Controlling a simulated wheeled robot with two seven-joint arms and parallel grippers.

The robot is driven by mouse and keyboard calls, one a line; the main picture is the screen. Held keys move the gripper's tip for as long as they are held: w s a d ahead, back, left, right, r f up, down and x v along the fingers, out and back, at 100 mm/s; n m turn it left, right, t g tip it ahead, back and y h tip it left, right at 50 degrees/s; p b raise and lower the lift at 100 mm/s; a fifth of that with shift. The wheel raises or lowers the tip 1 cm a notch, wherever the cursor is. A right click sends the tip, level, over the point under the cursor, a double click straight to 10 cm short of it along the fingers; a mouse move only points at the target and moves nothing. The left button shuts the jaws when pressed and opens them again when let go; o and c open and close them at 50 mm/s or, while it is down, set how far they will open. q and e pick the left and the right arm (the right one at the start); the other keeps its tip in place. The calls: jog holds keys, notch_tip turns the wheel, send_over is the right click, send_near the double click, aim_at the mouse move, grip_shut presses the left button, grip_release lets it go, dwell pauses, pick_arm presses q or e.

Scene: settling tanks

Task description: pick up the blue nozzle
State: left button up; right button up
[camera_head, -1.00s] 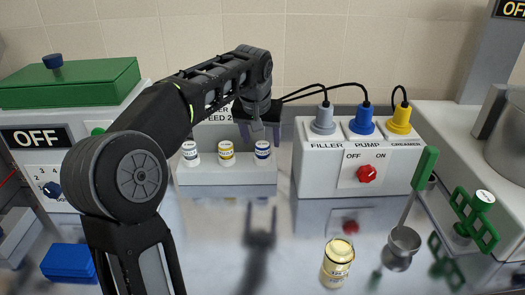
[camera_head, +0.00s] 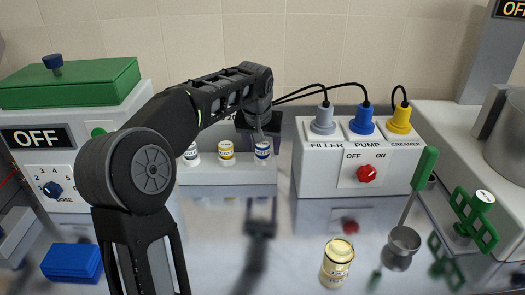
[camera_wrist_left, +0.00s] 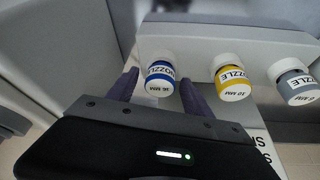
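The blue nozzle (camera_head: 262,152) is a small white-topped piece with a blue band, standing at the right end of a light grey rack (camera_head: 230,174). It also shows in the left wrist view (camera_wrist_left: 160,79), upright in its place. My left gripper (camera_head: 260,133) is just above and behind it in the head view. In the left wrist view, my left gripper's fingers (camera_wrist_left: 158,82) are apart, one on each side of the blue nozzle, with nothing clamped. I cannot tell whether a finger touches it. My right gripper is not in view.
A yellow nozzle (camera_head: 227,154) and a grey nozzle (camera_wrist_left: 292,82) stand beside it on the rack. A white pump box (camera_head: 330,183) with cables stands close to the right. A cream jar (camera_head: 337,264) and a metal cup (camera_head: 403,243) are on the shiny counter.

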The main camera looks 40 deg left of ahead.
aim_at(262, 145)
pick_arm(q)
grip_shut()
dwell(0.4)
jog(key=shift+r, duration=0.1)
notch_tip(262, 145, up, 10)
jog(key=shift+f+p, duration=0.1)
jog(key=shift+p, duration=0.6)
